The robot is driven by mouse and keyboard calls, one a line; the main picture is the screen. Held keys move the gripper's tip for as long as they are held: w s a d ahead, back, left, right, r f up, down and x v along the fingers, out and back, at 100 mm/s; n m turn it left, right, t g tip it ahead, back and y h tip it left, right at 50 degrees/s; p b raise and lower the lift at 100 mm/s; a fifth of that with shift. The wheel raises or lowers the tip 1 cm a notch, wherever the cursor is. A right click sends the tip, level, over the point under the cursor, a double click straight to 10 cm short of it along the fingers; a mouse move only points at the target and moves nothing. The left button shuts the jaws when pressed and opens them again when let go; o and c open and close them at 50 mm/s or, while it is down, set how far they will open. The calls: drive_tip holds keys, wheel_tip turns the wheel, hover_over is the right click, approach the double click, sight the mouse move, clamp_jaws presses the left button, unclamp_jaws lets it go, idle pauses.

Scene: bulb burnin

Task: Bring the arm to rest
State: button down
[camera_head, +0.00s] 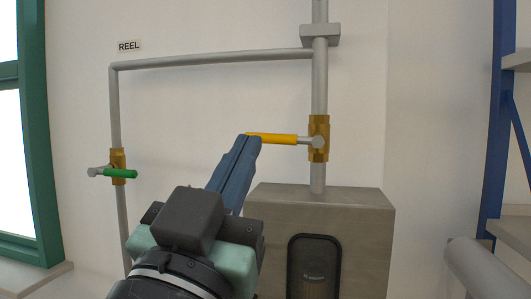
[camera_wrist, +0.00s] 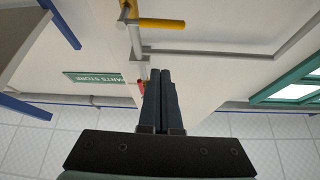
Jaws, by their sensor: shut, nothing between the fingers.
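My gripper (camera_head: 249,140) is shut and empty, its two blue fingers side by side and pointing up and away. In the head view the fingertips overlap the left end of the yellow valve handle (camera_head: 272,138). In the wrist view my gripper (camera_wrist: 160,73) points toward the wall, and the yellow handle (camera_wrist: 160,23) shows beyond the tips with a gap between them in the picture. The handle lies level, sideways from the brass valve (camera_head: 319,138) on the upright pipe. I cannot tell the true distance between tips and handle.
A grey box (camera_head: 340,205) with a dark window stands behind my gripper. A blue rack (camera_head: 496,120) is at right, a green-framed window (camera_head: 36,150) at left.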

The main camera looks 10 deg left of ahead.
drive_tip(key=s+d+r+n+t+y, duration=0.1)
drive_tip(key=s+d+r+t, duration=0.2)
drive_tip(key=d, duration=0.6)
drive_tip(key=s+r, duration=0.1)
drive_tip(key=s, duration=0.1)
drive_tip(key=shift+s+d+r+n, duration=0.15)
drive_tip(key=shift+s+r+n, duration=0.05)
drive_tip(key=shift+s+n, duration=0.15)
